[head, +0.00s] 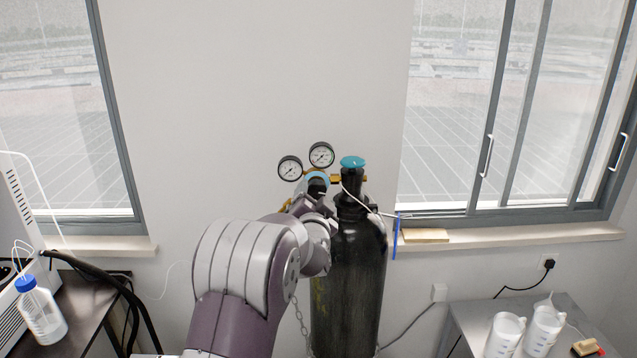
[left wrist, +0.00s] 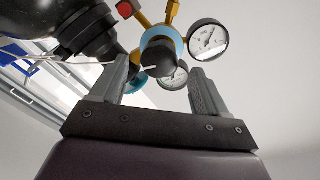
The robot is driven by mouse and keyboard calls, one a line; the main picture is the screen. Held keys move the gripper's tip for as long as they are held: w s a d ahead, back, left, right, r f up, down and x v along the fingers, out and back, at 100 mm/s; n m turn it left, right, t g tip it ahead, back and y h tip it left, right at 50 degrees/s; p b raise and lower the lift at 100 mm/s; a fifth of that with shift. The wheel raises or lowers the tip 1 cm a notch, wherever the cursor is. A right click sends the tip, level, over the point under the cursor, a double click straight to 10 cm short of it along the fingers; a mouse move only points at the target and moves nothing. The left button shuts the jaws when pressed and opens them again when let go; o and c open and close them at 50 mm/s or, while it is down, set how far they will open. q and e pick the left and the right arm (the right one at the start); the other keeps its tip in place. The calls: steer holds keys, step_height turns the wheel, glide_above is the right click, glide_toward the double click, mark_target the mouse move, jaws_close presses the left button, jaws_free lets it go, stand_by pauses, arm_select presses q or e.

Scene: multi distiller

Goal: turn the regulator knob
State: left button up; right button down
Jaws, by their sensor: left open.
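The regulator knob (left wrist: 161,57) is a short black cylinder in front of a light blue ring on the brass regulator. In the left wrist view it lies between the fingers of my left gripper (left wrist: 160,68), near their tips. The fingers are spread; I cannot tell whether either touches the knob. In the head view my left gripper (head: 311,203) is at the regulator, and the arm hides part of it. The blue ring (head: 317,178) shows just above. Two round white-faced gauges (head: 290,168) sit on the regulator. My right gripper is not in view.
The black gas cylinder (head: 360,270) with a blue top handwheel (head: 353,162) stands right of my gripper, against the wall. A thin white line runs from it to the window sill (head: 500,240). A bottle (head: 40,312) stands left; white jugs (head: 503,338) stand right.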

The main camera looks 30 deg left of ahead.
mark_target(316, 192)
arm_select(q)
steer(key=p+x, duration=0.1)
steer(key=x, duration=0.3)
steer(key=shift+a+f, duration=0.1)
steer(key=shift+a, duration=0.05)
steer(key=shift+c, duration=0.2)
